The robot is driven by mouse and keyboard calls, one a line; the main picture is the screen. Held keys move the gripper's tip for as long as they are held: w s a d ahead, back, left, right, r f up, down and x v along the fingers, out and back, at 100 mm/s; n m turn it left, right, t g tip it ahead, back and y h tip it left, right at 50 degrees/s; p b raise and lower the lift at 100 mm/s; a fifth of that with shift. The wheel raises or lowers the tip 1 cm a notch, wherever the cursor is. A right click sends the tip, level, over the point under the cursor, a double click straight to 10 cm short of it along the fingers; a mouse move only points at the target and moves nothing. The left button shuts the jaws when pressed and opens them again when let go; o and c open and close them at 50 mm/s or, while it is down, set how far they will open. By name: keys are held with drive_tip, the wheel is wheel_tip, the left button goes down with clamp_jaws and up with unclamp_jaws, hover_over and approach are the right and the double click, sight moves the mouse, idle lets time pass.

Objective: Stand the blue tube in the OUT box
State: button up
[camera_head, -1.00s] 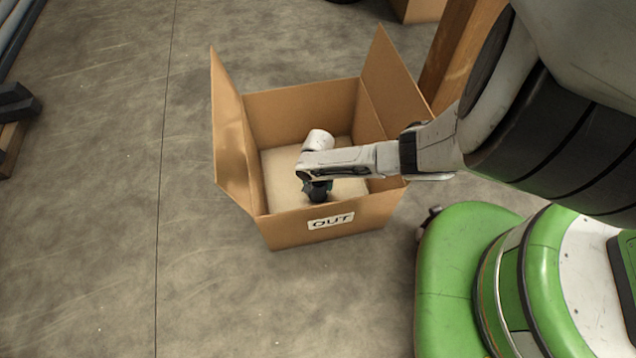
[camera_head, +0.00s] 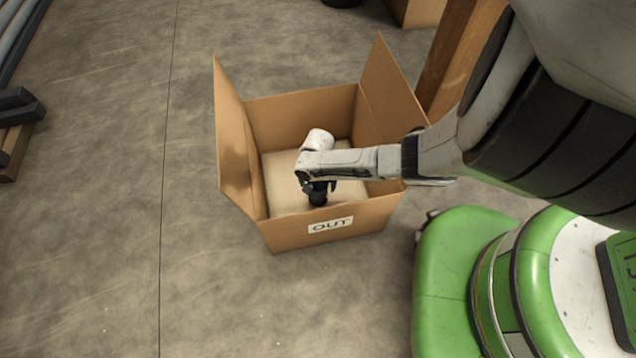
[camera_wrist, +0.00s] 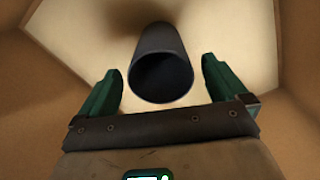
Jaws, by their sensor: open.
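The OUT box (camera_head: 285,238) is an open cardboard carton on the floor, with a pale floor inside. A dark blue-black tube (camera_head: 318,199) stands inside it, near its front wall. In the wrist view the tube (camera_wrist: 160,68) shows its open end toward the camera. My gripper (camera_head: 318,184) is inside the box, above the tube. In the wrist view my gripper's green fingers (camera_wrist: 161,92) are spread, one on each side of the tube, with a gap at both sides. The tube's foot is hard to make out in the wrist view.
The box's side flaps (camera_head: 232,125) stand up at left and right. A wooden post (camera_head: 447,60) rises behind the right flap. Another carton (camera_head: 420,10) is at the top. Dark bars (camera_head: 18,108) lie at the left edge. The floor left of the box is clear.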

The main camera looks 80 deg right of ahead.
wheel_tip(320, 180, up, 9)
drive_tip(key=p, duration=0.6)
